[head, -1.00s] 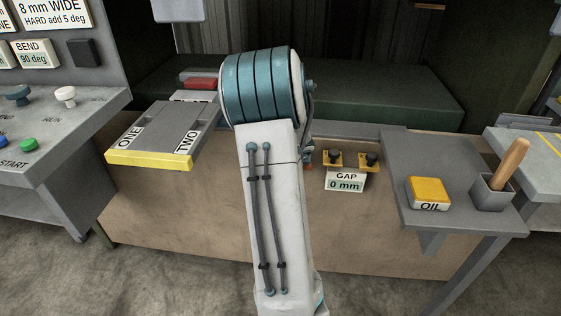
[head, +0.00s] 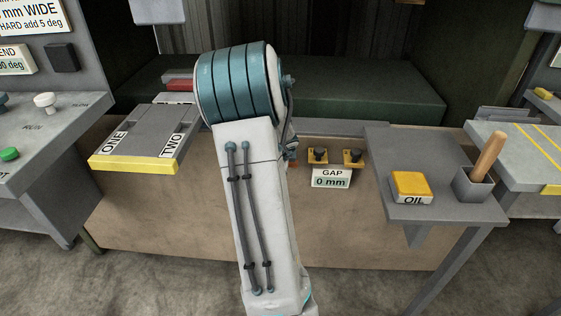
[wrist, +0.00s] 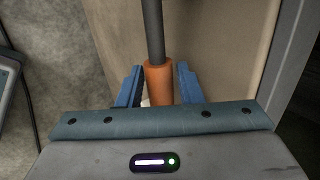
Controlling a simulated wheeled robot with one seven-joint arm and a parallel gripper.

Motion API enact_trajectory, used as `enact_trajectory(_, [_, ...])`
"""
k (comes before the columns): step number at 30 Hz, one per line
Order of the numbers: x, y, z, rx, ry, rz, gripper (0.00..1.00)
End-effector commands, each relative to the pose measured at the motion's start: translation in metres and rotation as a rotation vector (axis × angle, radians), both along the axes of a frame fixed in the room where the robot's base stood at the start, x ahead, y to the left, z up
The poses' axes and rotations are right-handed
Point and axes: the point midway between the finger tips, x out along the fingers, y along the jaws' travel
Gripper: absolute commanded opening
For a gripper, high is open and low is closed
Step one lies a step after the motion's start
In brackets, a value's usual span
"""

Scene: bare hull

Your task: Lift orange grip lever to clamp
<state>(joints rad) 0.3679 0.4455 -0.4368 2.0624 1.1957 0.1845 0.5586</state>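The orange grip (wrist: 159,82) of the lever shows in the wrist view, on the end of a dark grey rod (wrist: 153,28). My gripper (wrist: 157,88) has its two blue fingers on either side of the orange grip. A gap shows between the grip and each finger, so the gripper is open around it and not closed on it. The lower end of the grip is hidden behind my gripper body.
A gauge reading GAP 0 mm (head: 331,179) is on the bench front, right of my arm. A grey shelf (head: 425,208) with an OIL block (head: 411,186) and a wooden-handled tool (head: 488,155) is further right. A yellow-edged plate (head: 133,166) marked ONE and TWO is left.

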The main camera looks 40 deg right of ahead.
Motion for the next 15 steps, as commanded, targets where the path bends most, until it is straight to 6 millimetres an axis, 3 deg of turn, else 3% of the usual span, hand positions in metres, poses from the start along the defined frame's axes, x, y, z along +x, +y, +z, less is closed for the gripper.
enact_trajectory(9, [-0.028, 0.026, 0.066, 0.0, -0.003, 0.0, 0.33])
enact_trajectory(15, [-0.043, 0.039, 0.093, 0.001, -0.002, -0.002, 0.33])
